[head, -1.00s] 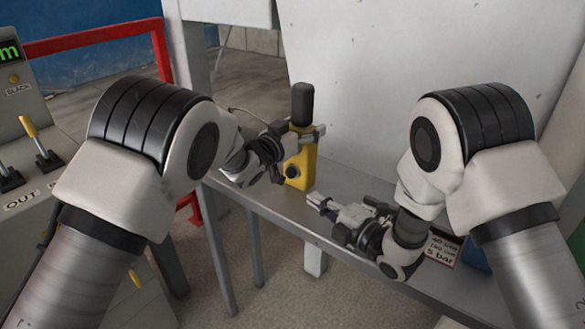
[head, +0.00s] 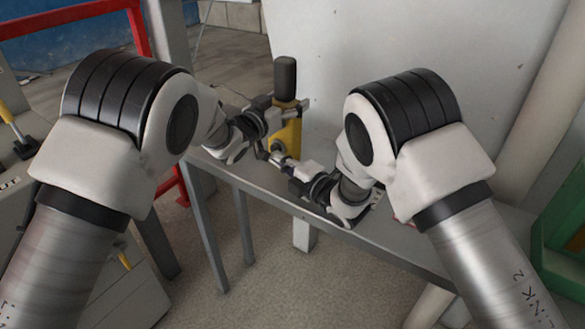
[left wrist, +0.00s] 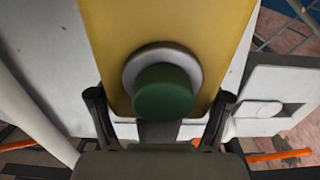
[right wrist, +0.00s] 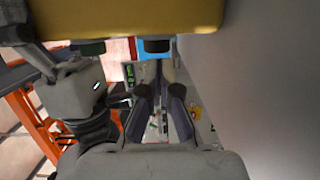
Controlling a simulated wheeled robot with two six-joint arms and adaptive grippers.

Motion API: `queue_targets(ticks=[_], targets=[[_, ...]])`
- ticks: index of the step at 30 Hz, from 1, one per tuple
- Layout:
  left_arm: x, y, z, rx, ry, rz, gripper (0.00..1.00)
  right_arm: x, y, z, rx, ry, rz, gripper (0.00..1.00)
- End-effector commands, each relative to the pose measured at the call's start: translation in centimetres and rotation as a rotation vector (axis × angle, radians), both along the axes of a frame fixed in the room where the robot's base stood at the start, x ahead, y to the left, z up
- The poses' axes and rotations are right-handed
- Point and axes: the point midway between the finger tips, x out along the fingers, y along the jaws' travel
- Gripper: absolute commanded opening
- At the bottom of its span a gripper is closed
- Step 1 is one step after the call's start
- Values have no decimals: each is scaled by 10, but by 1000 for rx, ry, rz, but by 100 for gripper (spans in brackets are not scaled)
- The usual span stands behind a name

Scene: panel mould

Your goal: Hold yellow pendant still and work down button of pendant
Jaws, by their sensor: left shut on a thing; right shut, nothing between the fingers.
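The yellow pendant (head: 291,135) stands upright on the grey bench, with a black top. That view also shows a green button (left wrist: 163,92) in a grey ring on the pendant's face. In the right wrist view, the green button (right wrist: 88,47) and a dark button (right wrist: 157,45) stick out from the pendant. My right gripper (head: 277,157) is shut and empty, its fingertips close to the dark button. I cannot tell whether they touch it.
The narrow grey bench (head: 262,180) runs along a pale wall panel (head: 370,45). A red rail (head: 75,14) and a control console (head: 20,220) are at the left. A green frame (head: 562,215) stands at the right.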

Motion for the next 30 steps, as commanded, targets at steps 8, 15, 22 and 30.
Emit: queue_targets(ticks=[8,15,22,30], targets=[[0,0,-2,1,3,0,21,7,6,0,1,1,0,0],[0,0,-2,1,3,0,21,13,1,0,3,-1,-2,0],[0,0,-2,2,5,1,22,23,-7,0,1,0,-3,0],[0,1,-4,3,8,2,21,20,-10,0,2,-1,-5,0]])
